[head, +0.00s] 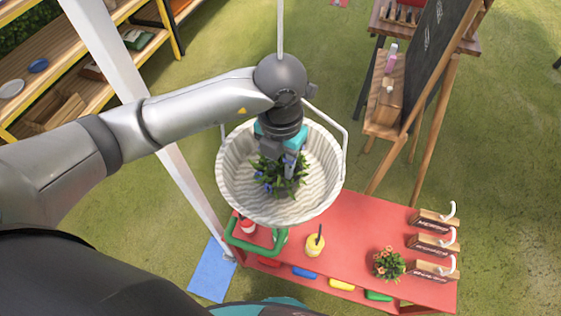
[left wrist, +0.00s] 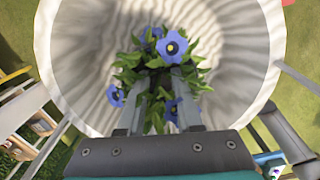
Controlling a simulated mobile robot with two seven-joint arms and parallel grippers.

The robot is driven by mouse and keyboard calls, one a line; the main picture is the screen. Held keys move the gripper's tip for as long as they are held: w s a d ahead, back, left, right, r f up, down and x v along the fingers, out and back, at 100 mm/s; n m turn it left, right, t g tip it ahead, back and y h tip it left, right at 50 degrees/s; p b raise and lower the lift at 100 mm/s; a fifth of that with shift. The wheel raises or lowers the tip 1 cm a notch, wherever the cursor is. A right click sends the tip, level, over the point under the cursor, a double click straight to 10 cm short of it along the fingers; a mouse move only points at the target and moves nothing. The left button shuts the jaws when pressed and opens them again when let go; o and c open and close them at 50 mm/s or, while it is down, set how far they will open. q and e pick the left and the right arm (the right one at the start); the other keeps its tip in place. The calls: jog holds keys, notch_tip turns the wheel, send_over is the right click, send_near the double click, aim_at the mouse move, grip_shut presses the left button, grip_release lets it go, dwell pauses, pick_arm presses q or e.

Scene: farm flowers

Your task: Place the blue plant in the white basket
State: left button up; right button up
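The blue plant (head: 280,180), green leaves with blue flowers, is inside the basket's outline, below my left gripper (head: 283,160). In the left wrist view the plant (left wrist: 172,47) shows between and beyond the two fingers (left wrist: 158,100). The fingers stand around its leaves and appear closed on its stem, though leaves hide the contact. I cannot tell whether the plant touches the basket floor. My right gripper is not in view.
The red table (head: 350,225) holds a plant with orange flowers (head: 388,264), a yellow pot (head: 315,245) and several wooden blocks with white hooks (head: 434,243). A chalkboard easel (head: 425,60) stands at right. Wooden shelves (head: 70,75) stand at left. Grass lies between.

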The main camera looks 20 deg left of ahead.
pick_arm(q)
jog(key=shift+r, duration=0.1)
notch_tip(320, 180, up, 12)
jog(key=shift+r, duration=0.1)
dwell(0.6)
jog(key=shift+a, duration=0.1)
